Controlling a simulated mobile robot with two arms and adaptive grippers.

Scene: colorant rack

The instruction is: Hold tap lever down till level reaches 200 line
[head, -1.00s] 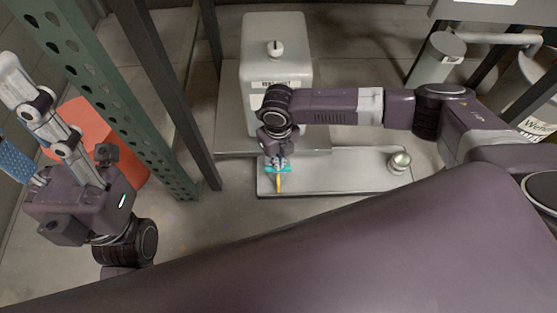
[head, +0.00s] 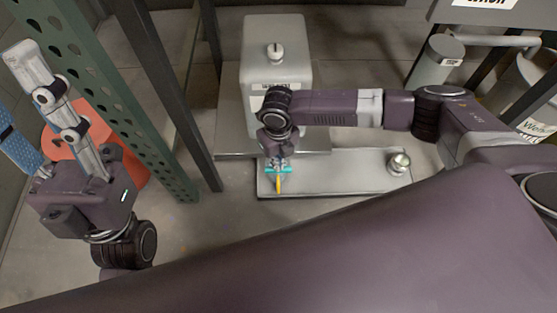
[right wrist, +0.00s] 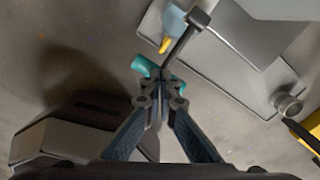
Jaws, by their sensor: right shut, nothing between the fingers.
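A light grey tank (head: 275,50) with a round knob on top and a front label stands at the back centre in the head view. My right gripper (head: 275,162) is shut and empty in front of it, beside a teal bar (head: 287,169) and a yellow-tipped part (head: 279,186). In the right wrist view the closed fingertips (right wrist: 161,88) are close to the teal bar (right wrist: 144,66); I cannot tell whether they touch it. A dark metal lever (right wrist: 181,42) and the yellow tip (right wrist: 165,45) show beyond. No 200 line or liquid level is visible.
A light grey tray (head: 335,172) lies below the tank, with a metal knob (head: 399,162) at its right end. A green perforated post (head: 115,110) and an orange bin (head: 75,140) stand at left. Cylindrical containers (head: 438,62) stand at right.

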